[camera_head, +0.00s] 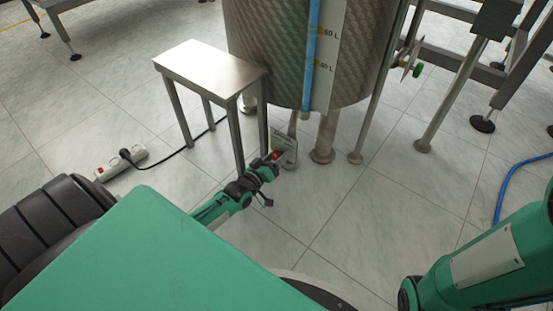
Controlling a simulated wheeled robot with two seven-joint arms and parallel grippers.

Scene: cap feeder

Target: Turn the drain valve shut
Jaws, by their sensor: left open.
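My left gripper (276,164) is low in front of the tank, beside the right legs of a small metal stool. Its jaws are open. A small red part (276,155) shows at its fingertips; I cannot tell for sure whether it is the drain valve's handle. A pale metal piece (288,143) stands just beyond, under the tank. The large steel tank (265,60) has a blue level tube and litre marks. The valve body is too small and too covered to make out. My right arm (490,260) comes in at the lower right; its gripper is out of view.
The metal stool (208,65) stands left of the tank. A power strip (120,163) with a black cable lies on the floor. A green knob (418,70) shows right of the tank. A blue hose (506,187) lies at the right. The floor between is clear.

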